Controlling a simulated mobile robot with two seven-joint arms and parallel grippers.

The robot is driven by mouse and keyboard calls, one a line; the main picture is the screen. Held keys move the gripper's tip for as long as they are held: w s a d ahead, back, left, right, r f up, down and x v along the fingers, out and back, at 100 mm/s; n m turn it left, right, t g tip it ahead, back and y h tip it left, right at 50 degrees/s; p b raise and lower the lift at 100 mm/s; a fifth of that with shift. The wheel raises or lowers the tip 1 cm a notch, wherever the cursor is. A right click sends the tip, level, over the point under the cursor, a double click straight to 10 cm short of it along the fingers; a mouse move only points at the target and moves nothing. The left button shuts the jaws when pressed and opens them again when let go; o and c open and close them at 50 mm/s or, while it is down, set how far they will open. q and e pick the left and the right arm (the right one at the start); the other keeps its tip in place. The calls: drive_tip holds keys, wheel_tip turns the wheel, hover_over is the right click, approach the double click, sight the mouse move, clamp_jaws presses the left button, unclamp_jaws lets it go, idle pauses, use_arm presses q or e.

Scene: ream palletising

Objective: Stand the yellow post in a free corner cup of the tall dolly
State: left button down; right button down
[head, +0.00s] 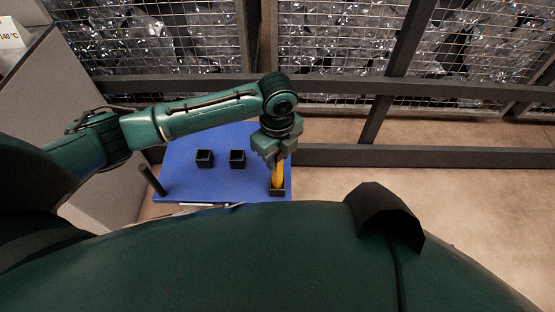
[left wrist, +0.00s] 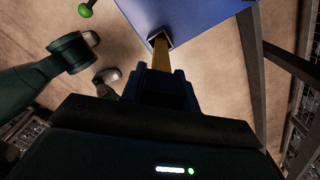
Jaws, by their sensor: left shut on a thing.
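The yellow post (head: 278,175) is held upright, slightly tilted, in my left gripper (head: 275,155), which is shut on its upper part. The post's lower end is at a black square corner cup (head: 277,192) at the near right of the blue dolly deck (head: 185,178). In the left wrist view the post (left wrist: 162,58) runs from the jaws to the cup (left wrist: 159,38) at the deck's corner (left wrist: 200,22). Its lower end appears within the cup's rim; how deep it sits I cannot tell. My right gripper is not in view.
A dark post (head: 152,180) stands at the deck's left. A grey rail and mesh fence (head: 400,156) run behind. A grey cabinet (head: 45,100) is at left. Bare floor (head: 470,195) lies to the right.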

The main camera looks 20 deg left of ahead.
use_arm(q)
drive_tip(key=shift+f, duration=0.65)
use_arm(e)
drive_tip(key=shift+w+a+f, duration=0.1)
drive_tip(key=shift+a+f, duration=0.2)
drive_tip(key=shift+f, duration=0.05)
use_arm(q)
drive_tip(key=shift+f, duration=0.1)
drive_tip(key=c, duration=1)
unclamp_jaws()
drive_tip(key=shift+f, duration=0.1)
drive_tip(key=shift+c, duration=0.2)
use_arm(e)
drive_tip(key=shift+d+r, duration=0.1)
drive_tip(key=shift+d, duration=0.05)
